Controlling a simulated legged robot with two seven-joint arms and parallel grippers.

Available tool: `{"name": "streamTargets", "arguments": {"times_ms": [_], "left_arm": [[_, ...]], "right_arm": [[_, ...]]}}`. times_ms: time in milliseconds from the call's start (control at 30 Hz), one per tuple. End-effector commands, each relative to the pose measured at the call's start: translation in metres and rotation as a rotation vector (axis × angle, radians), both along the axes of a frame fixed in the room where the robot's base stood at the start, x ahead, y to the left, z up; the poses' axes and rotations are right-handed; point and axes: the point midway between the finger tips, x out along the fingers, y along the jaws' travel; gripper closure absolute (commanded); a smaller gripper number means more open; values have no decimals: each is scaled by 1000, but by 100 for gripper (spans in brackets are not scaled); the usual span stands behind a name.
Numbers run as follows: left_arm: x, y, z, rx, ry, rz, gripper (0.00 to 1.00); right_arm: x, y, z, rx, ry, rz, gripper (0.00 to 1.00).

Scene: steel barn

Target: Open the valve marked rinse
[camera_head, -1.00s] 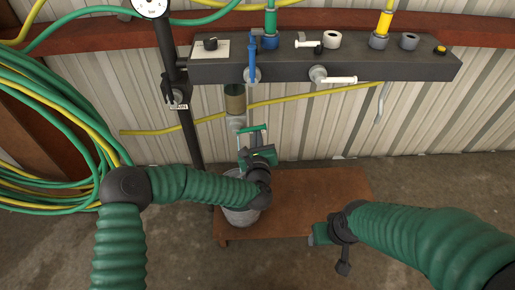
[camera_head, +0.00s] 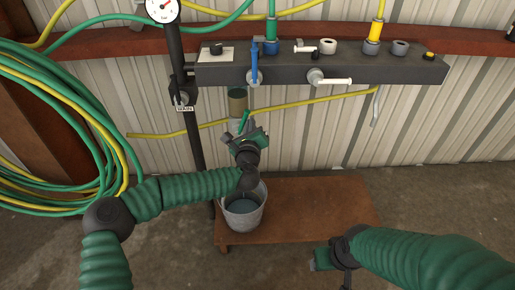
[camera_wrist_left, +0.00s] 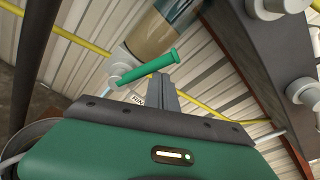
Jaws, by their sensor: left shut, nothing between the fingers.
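The green-handled valve (camera_wrist_left: 147,67) sits on a pipe below a sight glass, close in front of my left gripper in the left wrist view. A small label (camera_wrist_left: 138,99) beside it is partly hidden; "RIN" seems to show. The green handle also shows in the head view (camera_head: 244,121), slanting steeply. My left gripper (camera_wrist_left: 165,88) is shut and empty, its fingertips right by the handle; whether they touch I cannot tell. It also shows in the head view (camera_head: 243,133). My right gripper (camera_head: 315,263) hangs low at the right, over the floor by the bench, its fingers unclear.
A dark manifold (camera_head: 320,72) with a blue lever (camera_head: 254,66) and a white lever (camera_head: 333,81) runs above. A bucket of water (camera_head: 244,208) stands on a low wooden bench (camera_head: 310,205). Coiled hoses (camera_head: 50,130) hang at left. A black post (camera_head: 190,130) stands left of the valve.

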Motion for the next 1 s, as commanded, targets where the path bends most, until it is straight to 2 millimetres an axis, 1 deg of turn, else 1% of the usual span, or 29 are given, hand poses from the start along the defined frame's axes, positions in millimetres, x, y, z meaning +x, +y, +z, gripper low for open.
{"name": "streamTargets", "arguments": {"times_ms": [33,167,333,600,1000], "left_arm": [[1,4,0,-22,-1,3,100],[2,10,4,-136,0,2,100],[1,17,10,-135,-3,2,100],[1,24,12,-133,-2,1,100],[2,29,15,-133,-5,7,100]], "right_arm": [[0,0,-4,0,0,0,43],[0,0,-7,0,0,0,43],[0,0,-10,0,0,0,43],[0,0,-12,0,0,0,43],[0,0,-12,0,0,0,43]]}}
